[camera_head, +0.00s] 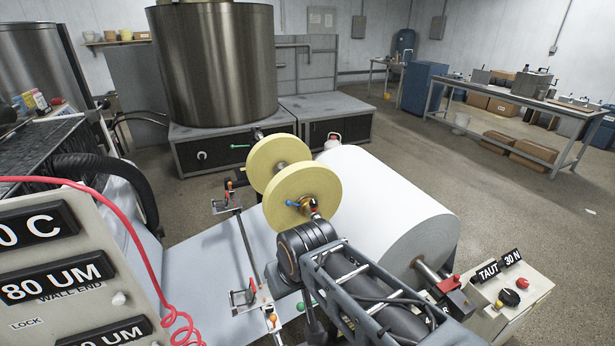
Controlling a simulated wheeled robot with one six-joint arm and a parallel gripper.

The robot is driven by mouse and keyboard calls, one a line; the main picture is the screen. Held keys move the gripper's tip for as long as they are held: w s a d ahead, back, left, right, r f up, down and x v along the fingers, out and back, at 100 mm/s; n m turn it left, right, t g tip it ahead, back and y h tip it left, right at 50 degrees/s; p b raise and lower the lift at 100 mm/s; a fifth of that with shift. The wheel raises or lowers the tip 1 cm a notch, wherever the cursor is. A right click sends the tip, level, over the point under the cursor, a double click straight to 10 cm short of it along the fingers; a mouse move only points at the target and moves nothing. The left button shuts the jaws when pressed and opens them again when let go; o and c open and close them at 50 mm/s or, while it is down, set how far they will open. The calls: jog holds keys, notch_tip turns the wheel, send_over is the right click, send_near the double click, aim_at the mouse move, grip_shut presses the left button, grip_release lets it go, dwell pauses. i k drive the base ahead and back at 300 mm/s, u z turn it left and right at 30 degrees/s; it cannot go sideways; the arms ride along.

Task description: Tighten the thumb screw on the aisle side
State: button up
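Two yellow discs, the far one (265,155) and the near one (322,190), sit side by side on one shaft. At the near disc's hub is a brass-coloured fitting (304,203) with a small blue part (292,204) sticking out to the left; I cannot tell for sure whether this is the thumb screw. My arm reaches in from the lower right, its dark wrist just in front of the hub. My gripper (314,208) is mostly hidden at the wrist's far end, close to the hub. Whether it touches anything, or is open or shut, is not clear.
A large white paper roll (385,205) lies right of the discs. Small brackets with coloured knobs, one far (226,204) and one near (243,297), stand left. A control box (505,300) reads "TAUT 30 N". A panel (60,270) and red coiled cable (140,255) fill the left.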

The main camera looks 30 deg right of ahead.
aim_at(313, 202)
jog(key=k, duration=0.5)
jog(key=u, duration=1.45)
jog(key=i, duration=0.55)
jog(key=z, duration=2.5)
jog(key=i, duration=0.5)
jog(key=u, duration=0.1)
